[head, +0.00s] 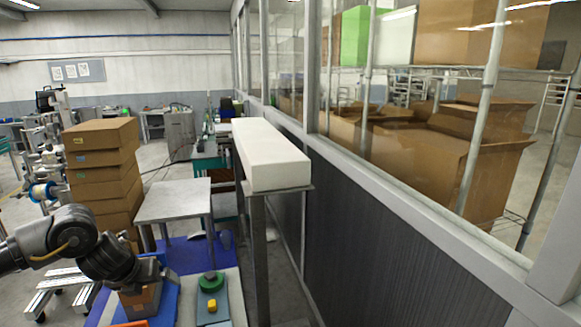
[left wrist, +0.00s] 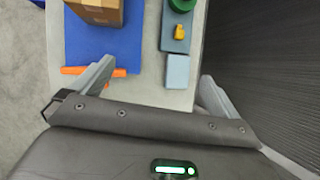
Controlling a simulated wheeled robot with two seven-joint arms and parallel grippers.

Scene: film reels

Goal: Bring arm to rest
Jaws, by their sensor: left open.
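My left arm comes in from the left in the head view, with its dark gripper (head: 132,278) over the near table, close to a small cardboard box (head: 141,301). In the left wrist view the left gripper (left wrist: 153,84) has its two grey fingers spread wide, with nothing held between them. The box (left wrist: 98,11) sits on a blue mat (left wrist: 88,45) beyond the fingers. An orange item (left wrist: 118,72) lies partly behind the left finger. My right gripper is in neither view.
A green round part (head: 210,281) and a yellow piece (head: 212,306) sit on a grey-blue base right of the box. A pale blue block (left wrist: 177,71) lies nearby. Stacked cartons (head: 100,155) stand behind the arm. A long white block (head: 275,160) tops a stand beside the glazed wall.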

